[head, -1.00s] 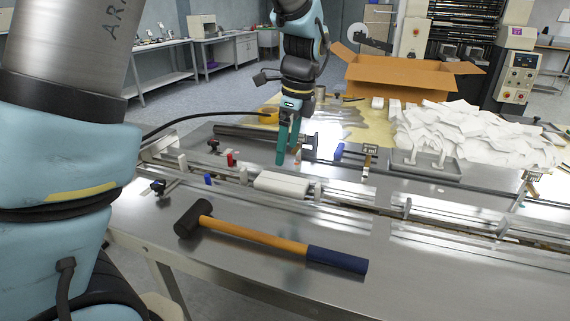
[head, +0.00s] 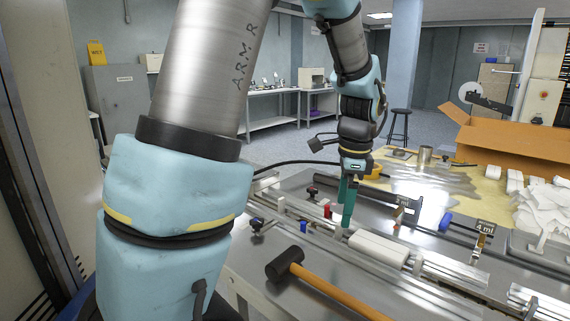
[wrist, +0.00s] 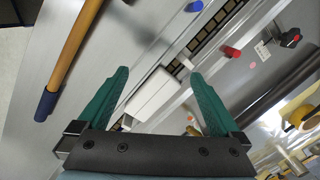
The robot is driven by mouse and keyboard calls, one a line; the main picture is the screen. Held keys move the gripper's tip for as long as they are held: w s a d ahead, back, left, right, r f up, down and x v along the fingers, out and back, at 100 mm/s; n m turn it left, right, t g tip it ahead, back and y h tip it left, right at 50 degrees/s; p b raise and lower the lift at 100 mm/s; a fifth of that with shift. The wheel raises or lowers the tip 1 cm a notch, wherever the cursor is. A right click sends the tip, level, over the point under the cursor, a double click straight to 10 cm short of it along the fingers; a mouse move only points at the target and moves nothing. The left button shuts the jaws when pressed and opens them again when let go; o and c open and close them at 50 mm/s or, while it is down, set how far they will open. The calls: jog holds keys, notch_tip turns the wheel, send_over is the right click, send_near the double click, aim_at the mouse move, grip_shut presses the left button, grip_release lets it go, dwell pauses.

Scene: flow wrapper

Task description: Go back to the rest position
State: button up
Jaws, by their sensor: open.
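My gripper (head: 347,203) is over the flow wrapper's metal table (head: 255,270), pointing down. In the wrist view my gripper (wrist: 160,90) has its two green fingers spread wide, with nothing held between them. A white block (wrist: 153,96) lies below, between the fingers in that picture. In the head view the white block (head: 378,248) sits on the rail, just right of the fingertips. I cannot tell the exact height of the fingertips above the rail.
A mallet (head: 330,291) lies along the table's front; its handle also shows in the wrist view (wrist: 76,52). Red (head: 327,211) and blue (head: 445,220) parts sit near the rails. A cardboard box (head: 510,140) and white wrappers (head: 545,205) are at the right.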

jog(key=s+a+f+n, duration=0.1)
jog(key=a+n, duration=0.5)
jog(key=a, duration=0.1)
jog(key=s+a+f+n, duration=0.1)
jog(key=s+a+n, duration=0.1)
jog(key=a+n, duration=0.4)
jog(key=s+a+f+n, duration=0.1)
jog(key=s+a+n, duration=0.1)
jog(key=a+n, duration=0.4)
jog(key=shift+s+a+f+t+h, duration=0.1)
jog(key=shift+a+f+t+h, duration=0.1)
jog(key=shift+a, duration=0.4)
jog(key=shift+s+a+f+t+h, duration=0.1)
jog(key=shift+a+t+h, duration=0.1)
jog(key=shift+a, duration=0.4)
